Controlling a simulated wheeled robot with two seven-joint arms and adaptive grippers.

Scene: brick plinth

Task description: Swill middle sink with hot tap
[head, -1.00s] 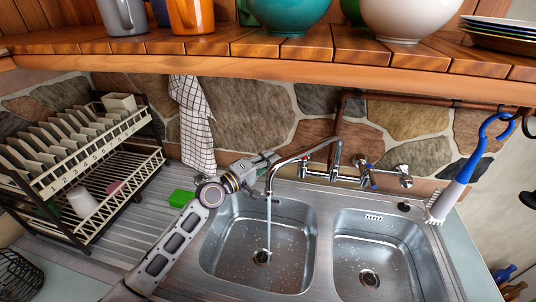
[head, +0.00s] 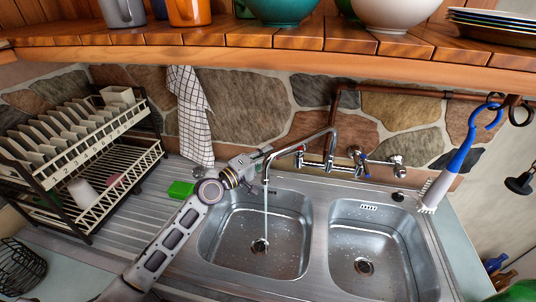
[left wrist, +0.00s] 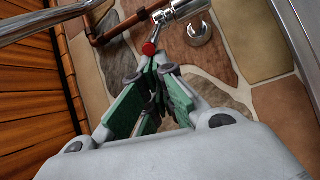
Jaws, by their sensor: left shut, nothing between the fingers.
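A metal sink shows two basins in the head view, a left basin (head: 230,238) and a right basin (head: 345,240). Water (head: 266,215) runs from the curved tap spout (head: 310,140) into the left basin near its drain. A blue-marked handle (head: 364,157) is further right. My right gripper is not in view.
A dish rack (head: 80,140) with plates stands at the left, near a green sponge (head: 181,189). A checked towel (head: 195,120) hangs on the stone wall. A blue-handled brush (head: 455,165) hangs at the right. A wooden shelf (head: 300,62) with bowls overhangs the back.

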